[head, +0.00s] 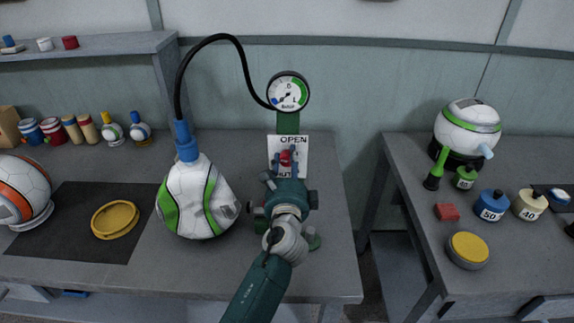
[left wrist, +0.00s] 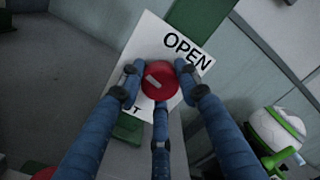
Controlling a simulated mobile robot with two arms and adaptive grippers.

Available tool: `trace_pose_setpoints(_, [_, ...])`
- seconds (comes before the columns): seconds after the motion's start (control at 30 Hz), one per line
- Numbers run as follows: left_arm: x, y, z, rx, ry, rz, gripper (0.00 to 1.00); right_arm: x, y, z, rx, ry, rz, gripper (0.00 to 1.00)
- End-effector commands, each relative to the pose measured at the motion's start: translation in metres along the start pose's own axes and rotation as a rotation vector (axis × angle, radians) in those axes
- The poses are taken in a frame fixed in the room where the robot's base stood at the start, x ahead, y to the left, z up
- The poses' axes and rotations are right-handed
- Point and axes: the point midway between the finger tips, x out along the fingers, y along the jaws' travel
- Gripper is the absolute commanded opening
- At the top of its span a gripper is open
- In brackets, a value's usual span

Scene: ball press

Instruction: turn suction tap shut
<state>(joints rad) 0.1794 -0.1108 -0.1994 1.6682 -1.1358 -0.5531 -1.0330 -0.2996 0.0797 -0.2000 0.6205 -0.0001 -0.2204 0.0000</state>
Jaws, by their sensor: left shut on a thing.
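The suction tap is a red round knob (head: 286,157) in front of a white sign (head: 302,146) marked OPEN at the top. The knob also shows in the left wrist view (left wrist: 159,79), with a pale bar on its face. The sign's lower word is mostly hidden by the fingers. My left gripper (head: 283,163) is shut on the knob, its blue fingers around it in the left wrist view (left wrist: 157,92). A round gauge (head: 288,91) on a green post stands above the sign. My right gripper is not in view.
A white and green ball (head: 198,200) with a blue nozzle (head: 186,141) stands close left of my left arm. A black hose (head: 217,37) arches from it to the gauge. A yellow ring (head: 115,219) lies on a dark mat (head: 73,244). A gap separates the right table (head: 410,170).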

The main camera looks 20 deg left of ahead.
Motion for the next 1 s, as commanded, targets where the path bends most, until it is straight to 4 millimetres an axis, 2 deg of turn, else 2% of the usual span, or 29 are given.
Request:
trace_pose_setpoints(0.03, [-0.0025, 0.0084, -0.0087, -0.033, 0.013, 0.012, 0.07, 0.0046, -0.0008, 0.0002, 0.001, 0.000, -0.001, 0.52])
trace_pose_setpoints(0.4, [-0.0026, 0.0057, -0.0086, -0.184, 0.014, 0.012, 0.07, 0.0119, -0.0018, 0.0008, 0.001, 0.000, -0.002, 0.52])
trace_pose_setpoints(0.97, [-0.0027, 0.0043, -0.0089, -0.207, 0.015, 0.011, 0.07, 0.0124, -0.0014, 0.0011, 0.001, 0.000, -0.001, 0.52])
trace_pose_setpoints(1.0, [-0.0027, 0.0042, -0.0088, -0.207, 0.015, 0.010, 0.41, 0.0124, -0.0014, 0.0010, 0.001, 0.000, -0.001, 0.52])
